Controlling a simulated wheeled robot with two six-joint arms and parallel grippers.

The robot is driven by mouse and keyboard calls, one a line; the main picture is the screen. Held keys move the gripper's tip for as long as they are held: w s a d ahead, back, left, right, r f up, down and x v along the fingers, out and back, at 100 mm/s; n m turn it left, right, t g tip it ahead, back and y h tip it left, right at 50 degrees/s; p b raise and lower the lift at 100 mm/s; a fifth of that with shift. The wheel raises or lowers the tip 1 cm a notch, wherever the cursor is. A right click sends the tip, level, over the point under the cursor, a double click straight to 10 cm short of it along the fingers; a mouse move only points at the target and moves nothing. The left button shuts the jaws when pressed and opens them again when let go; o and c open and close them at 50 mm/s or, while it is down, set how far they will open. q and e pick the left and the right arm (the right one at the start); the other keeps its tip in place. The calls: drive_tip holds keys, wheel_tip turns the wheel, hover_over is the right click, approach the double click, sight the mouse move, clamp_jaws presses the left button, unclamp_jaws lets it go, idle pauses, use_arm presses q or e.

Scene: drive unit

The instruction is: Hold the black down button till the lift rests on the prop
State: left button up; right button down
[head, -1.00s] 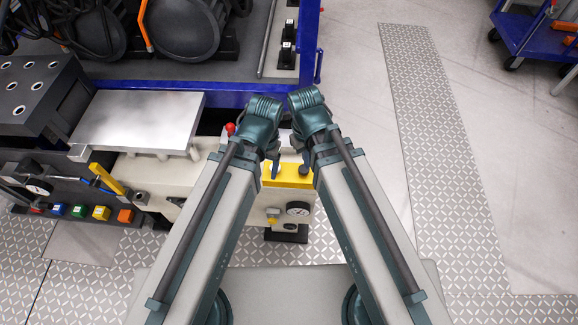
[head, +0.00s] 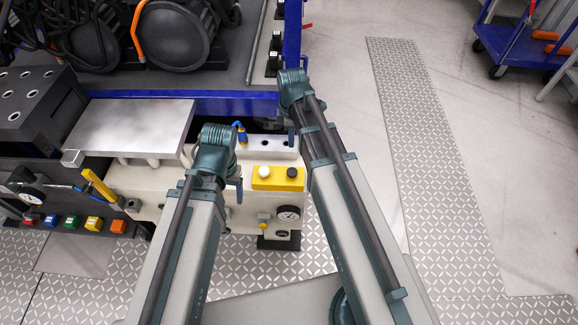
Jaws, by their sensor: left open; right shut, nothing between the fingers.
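A yellow button box (head: 278,185) carries a white button (head: 264,172) and the black button (head: 292,172), both uncovered. My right gripper (head: 291,138) is shut and empty, pointing down beyond the box in the picture, apart from the black button. My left gripper (head: 239,190) is open and empty, to the left of the yellow box; its wrist hides part of the machine. A flat silver plate (head: 135,125) on short posts, likely the lift's top, lies at the left. I cannot make out the prop or whether the plate rests on it.
A yellow lever (head: 99,185) and several coloured buttons stand at the left. A blue-framed bench (head: 240,101) lies behind. The floor to the right is clear up to a blue cart (head: 520,45).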

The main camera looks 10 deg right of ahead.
sight(291, 170)
drive_tip(key=shift+f, duration=0.15)
wheel_tip(291, 170, down, 14)
drive_tip(key=b, duration=1.4)
